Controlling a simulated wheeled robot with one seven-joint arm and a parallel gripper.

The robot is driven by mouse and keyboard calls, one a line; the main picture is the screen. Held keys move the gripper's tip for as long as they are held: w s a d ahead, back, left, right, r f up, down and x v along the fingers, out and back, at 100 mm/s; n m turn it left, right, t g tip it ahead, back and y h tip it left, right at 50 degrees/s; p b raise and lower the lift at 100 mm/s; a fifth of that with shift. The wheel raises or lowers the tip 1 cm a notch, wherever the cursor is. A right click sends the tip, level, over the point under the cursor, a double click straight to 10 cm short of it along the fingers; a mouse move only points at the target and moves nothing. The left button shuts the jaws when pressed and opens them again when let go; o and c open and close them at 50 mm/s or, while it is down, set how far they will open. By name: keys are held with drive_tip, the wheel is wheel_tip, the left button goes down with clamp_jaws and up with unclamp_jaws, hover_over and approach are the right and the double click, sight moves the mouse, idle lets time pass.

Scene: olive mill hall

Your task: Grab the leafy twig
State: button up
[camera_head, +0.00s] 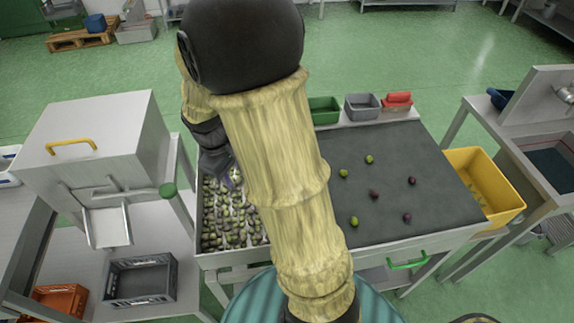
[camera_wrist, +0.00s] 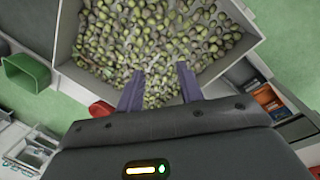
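In the head view my gripper (camera_head: 229,184) hangs over the back part of the olives, partly hidden by my arm.
Right of the bin, a dark sorting belt (camera_head: 390,165) carries several loose olives. A yellow crate (camera_head: 504,208) stands at its right end. Green (camera_head: 324,110) and grey (camera_head: 362,106) trays line the back edge. A metal machine (camera_head: 95,135) stands at the left.

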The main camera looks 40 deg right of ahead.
drive_tip(key=w+d+f+n+g+h+b, duration=0.1)
drive_tip(key=w+d+f+n+h+b, duration=0.2)
drive_tip(key=w+f, duration=0.1)
drive_tip(key=w+d+f+n+g+h+b, duration=0.2)
drive_tip(key=w+f+n+h+b, duration=0.1)
drive_tip(key=w, duration=0.4)
drive_tip(key=w+d+f+n+g+h+b, duration=0.1)
drive_tip(key=w+d+f+n+h+b, duration=0.2)
drive_tip(key=w+f+h+b, duration=0.1)
drive_tip(key=shift+w+d+f+g, duration=0.3)
drive_tip(key=shift+w+f, duration=0.4)
drive_tip(key=shift+w, duration=0.1)
drive_tip(key=shift+w+r+h+b, duration=0.15)
drive_tip(key=shift+w+h+b, duration=0.15)
drive_tip(key=shift+w+h, duration=0.1)
drive_tip(key=shift+s+r, duration=0.1)
drive_tip(key=x, duration=1.2)
drive_tip(key=shift+s+d+b, duration=0.1)
drive_tip(key=shift+b, duration=0.2)
drive_tip(key=shift+f+x, duration=0.15)
drive_tip(key=shift+x, duration=1.15)
drive_tip(key=shift+f+x, duration=0.2)
drive_tip(key=shift+x, duration=1.1)
